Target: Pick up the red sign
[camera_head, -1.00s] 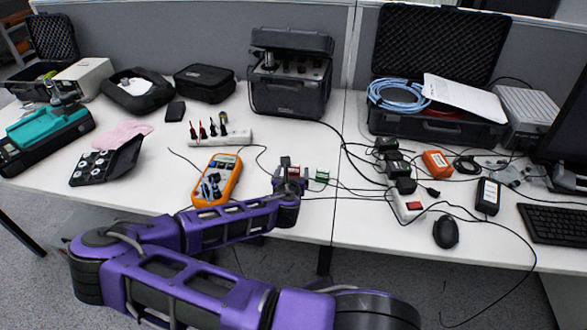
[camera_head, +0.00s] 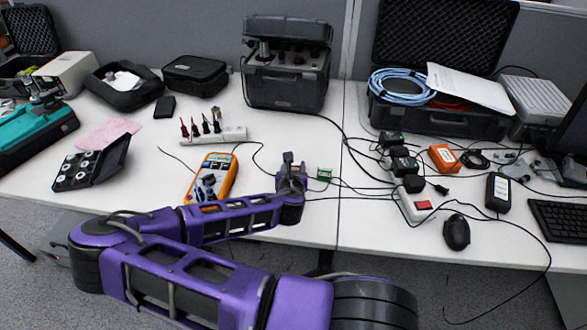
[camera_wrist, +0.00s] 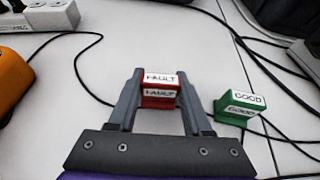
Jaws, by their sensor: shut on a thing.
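The red sign (camera_wrist: 160,90), with white labels reading "FAULT", sits between the two fingers of my gripper (camera_wrist: 158,98) in the wrist view. The fingers are shut on its left and right sides. Whether it touches the table cannot be told. In the head view my gripper (camera_head: 291,170) is over the white table near its front edge, and the red sign is hidden there. A green sign (camera_wrist: 236,107) reading "GOOD" stands just right of my gripper, apart from it. It also shows in the head view (camera_head: 324,174).
An orange multimeter (camera_head: 213,177) lies left of my gripper. A white power strip (camera_head: 215,135) is behind it. Black cables run across the table behind and right of the signs. A black mouse (camera_head: 456,232) and a second power strip (camera_head: 414,207) are to the right.

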